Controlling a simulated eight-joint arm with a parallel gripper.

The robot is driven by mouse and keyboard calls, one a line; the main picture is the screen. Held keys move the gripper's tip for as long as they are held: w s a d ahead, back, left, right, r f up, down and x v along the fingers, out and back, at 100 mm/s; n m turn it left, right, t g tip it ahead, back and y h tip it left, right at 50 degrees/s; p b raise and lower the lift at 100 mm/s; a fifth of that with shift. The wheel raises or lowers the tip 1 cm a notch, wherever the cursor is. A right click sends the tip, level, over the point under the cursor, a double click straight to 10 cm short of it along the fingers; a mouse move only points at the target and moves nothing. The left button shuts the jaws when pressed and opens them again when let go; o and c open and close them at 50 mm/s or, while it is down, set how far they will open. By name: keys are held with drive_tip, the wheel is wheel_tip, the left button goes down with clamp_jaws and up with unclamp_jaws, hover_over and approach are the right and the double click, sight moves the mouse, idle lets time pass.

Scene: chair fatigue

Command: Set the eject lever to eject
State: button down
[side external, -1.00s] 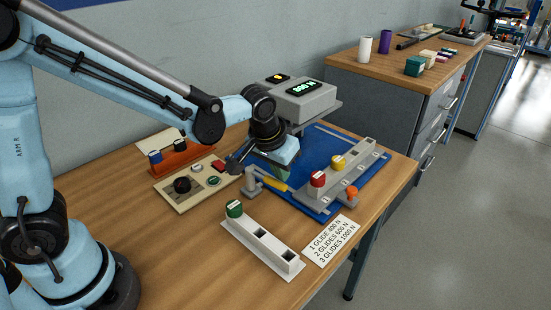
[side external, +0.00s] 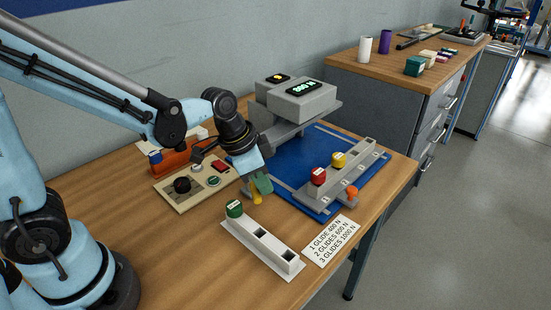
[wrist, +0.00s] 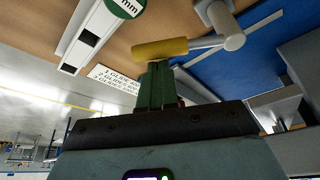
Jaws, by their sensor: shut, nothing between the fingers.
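The eject lever has a yellow handle (side external: 257,199) on a grey post beside the blue mat. In the side view its handle points toward the front, close to the green-capped piece. The lever's yellow handle (wrist: 160,49) also shows in the wrist view, with its thin rod running to the grey post (wrist: 226,25). My gripper (side external: 262,187) is shut and empty, with its green fingers right at the handle. In the wrist view the fingertips (wrist: 155,68) overlap the handle's lower edge; whether they touch it I cannot tell. The gripper partly hides the post in the side view.
A white rack (side external: 275,250) with a green-capped piece (side external: 234,208) stands in front. The grey fixture rail (side external: 345,175) holds red and yellow capped pieces on the blue mat (side external: 310,152). A control panel (side external: 165,193) is left of my gripper. A label card (side external: 332,240) lies at the front right.

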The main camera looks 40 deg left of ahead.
drive_tip(key=shift+s+a, duration=0.2)
drive_tip(key=shift+s, duration=0.15)
drive_tip(key=shift+s+a, duration=0.1)
drive_tip(key=shift+s, duration=0.05)
idle(0.3)
wheel_tip(320, 180, up, 10)
drive_tip(key=shift+w+d+r, duration=0.15)
drive_tip(key=shift+w+d, duration=0.15)
drive_tip(key=shift+w, duration=0.05)
idle(0.7)
drive_tip(key=s+a+f+n+t+y, duration=0.2)
drive_tip(key=s+a+f+n+t, duration=0.1)
drive_tip(key=s+a+n, duration=0.3)
drive_tip(key=shift+s+a+t, duration=0.15)
drive_tip(key=shift+s+t, duration=0.1)
drive_tip(key=shift+t, duration=0.15)
